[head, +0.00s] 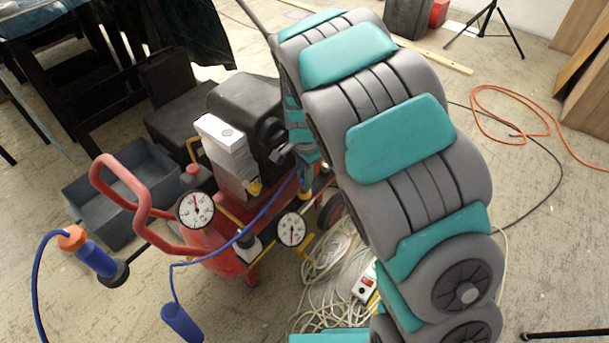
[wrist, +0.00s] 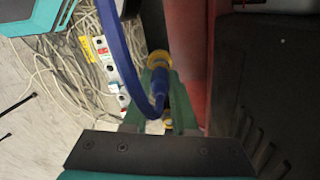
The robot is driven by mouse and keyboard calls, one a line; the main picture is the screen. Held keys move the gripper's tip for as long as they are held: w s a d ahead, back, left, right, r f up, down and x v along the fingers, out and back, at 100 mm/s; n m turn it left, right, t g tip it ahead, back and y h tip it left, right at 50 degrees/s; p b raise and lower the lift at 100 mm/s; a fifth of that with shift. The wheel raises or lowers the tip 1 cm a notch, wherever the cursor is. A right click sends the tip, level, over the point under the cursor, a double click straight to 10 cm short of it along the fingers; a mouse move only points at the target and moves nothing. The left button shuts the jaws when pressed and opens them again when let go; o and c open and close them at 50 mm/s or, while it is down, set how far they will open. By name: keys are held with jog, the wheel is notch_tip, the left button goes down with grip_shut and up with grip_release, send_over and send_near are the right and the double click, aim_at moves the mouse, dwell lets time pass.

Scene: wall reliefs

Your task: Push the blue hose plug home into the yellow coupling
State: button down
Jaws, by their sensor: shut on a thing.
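The blue hose plug (wrist: 157,84) is between the green fingers of my gripper (wrist: 159,88), which is shut on it. The yellow coupling (wrist: 159,59) shows just past the fingertips, in line with the plug. In the head view the coupling (head: 304,194) is low on the red compressor, just below my gripper (head: 307,172). My arm hides part of this spot. The plug's end is at or very near the coupling's mouth; I cannot tell how deep it sits. The blue hose (head: 247,229) curves away from the plug to the lower left.
The red compressor (head: 205,250) has two white gauges and a bent red handle (head: 120,180). A grey bin (head: 100,195) stands left. Tangled pale cables (head: 330,262) and a power strip (head: 364,285) lie right of the compressor.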

jog(key=c, duration=0.6)
grip_release()
jog(key=shift+r, duration=3.85)
